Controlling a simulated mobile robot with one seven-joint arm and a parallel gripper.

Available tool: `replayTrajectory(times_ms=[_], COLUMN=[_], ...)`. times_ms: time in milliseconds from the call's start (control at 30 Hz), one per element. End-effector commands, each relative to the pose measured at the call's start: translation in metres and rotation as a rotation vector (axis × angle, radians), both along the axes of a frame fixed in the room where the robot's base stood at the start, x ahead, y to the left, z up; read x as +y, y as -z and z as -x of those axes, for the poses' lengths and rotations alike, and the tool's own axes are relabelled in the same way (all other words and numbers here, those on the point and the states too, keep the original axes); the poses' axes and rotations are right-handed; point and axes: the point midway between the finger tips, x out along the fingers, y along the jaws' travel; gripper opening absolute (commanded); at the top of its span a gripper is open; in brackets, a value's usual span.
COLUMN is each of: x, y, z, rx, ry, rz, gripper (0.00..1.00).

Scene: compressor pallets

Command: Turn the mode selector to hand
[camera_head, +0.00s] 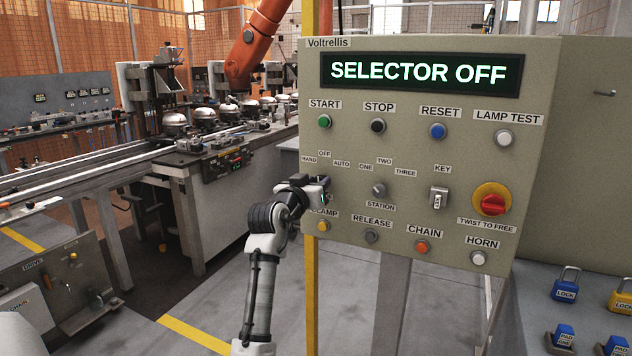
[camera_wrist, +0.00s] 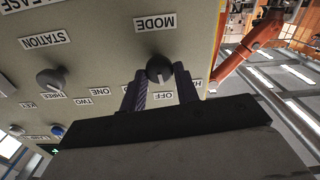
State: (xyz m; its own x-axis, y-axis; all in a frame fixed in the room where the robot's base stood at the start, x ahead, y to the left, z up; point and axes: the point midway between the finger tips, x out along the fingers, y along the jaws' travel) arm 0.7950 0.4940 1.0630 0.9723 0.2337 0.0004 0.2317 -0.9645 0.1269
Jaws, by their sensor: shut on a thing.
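The mode selector (camera_wrist: 160,67) is a dark round knob beside the MODE label (camera_wrist: 155,23), which reads upside down in the wrist view. My gripper (camera_wrist: 161,76) has one finger on each side of the knob and is shut on it. The OFF label (camera_wrist: 164,96) shows between the fingers; the HAND label is mostly covered in this view. In the head view, my gripper (camera_head: 322,191) is at the panel's left side, below the HAND, OFF and AUTO labels, and hides the knob. The display (camera_head: 420,74) reads SELECTOR OFF.
The station selector (camera_head: 379,189) is right of my gripper, also seen in the wrist view (camera_wrist: 50,80). The clamp button (camera_head: 323,225) lies just below my gripper. A key switch (camera_head: 438,198) and red emergency stop (camera_head: 492,204) are further right. A yellow post (camera_head: 311,290) stands beside the panel.

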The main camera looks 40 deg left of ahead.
Motion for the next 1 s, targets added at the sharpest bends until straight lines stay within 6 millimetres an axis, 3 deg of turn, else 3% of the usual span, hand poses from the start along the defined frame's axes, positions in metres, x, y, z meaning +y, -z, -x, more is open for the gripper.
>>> replayTrajectory(times_ms=[600, 1000], x=[0.0007, 0.0019], y=[-0.0006, 0.0016], z=[-0.0004, 0.0004], rx=[-0.111, -0.148], ry=[0.002, 0.000], rz=[0.479, 0.628], gripper=[0.08, 0.08])
